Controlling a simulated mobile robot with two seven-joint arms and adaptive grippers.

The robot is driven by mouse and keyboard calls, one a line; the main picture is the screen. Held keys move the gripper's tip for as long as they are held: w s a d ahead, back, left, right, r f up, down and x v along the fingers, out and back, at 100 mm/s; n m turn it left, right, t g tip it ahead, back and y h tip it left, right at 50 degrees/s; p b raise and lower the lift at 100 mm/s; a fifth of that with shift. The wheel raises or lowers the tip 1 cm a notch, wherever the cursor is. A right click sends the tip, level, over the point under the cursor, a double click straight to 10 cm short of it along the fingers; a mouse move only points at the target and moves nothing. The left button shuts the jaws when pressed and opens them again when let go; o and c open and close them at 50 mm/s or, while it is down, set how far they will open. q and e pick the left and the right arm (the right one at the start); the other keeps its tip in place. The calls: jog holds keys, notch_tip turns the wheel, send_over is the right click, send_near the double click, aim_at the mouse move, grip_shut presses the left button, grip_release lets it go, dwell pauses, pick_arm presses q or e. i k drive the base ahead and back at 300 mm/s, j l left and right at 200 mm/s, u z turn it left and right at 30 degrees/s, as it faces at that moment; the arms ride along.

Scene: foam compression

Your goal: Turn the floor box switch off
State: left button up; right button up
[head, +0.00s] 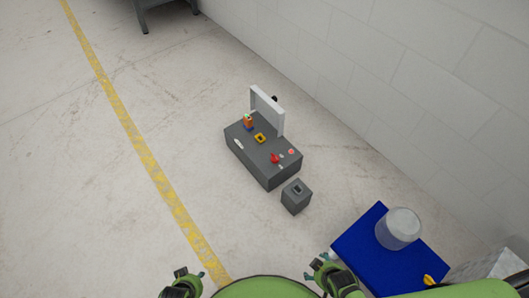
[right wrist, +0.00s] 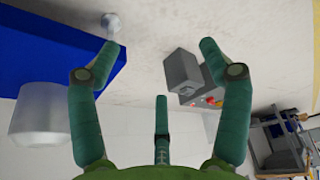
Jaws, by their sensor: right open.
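The small grey floor box (head: 295,199) stands on the concrete floor in the head view, with a dark switch (head: 297,188) on its top. The switch's position is too small to tell. A grey box that looks like it (right wrist: 183,74) shows between and beyond my right fingers in the right wrist view. My right gripper (head: 321,268) is at the bottom of the head view, apart from the box; its fingers (right wrist: 159,45) are spread and empty. My left gripper (head: 190,274) is at the bottom left, far from the box; its opening is unclear.
A larger dark grey unit (head: 279,176) with a red knob (head: 275,158) and white upright panel (head: 267,108) stands just behind the floor box. A blue table (head: 360,245) with a clear container (head: 398,229) is at right. Floor left of the box is clear; a wall (head: 400,100) runs behind.

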aim_at(274, 159)
jog(key=i+j, duration=0.5)
jog(key=i+j+z, duration=0.1)
jog(key=i+j, duration=0.35)
jog(key=j, duration=0.25)
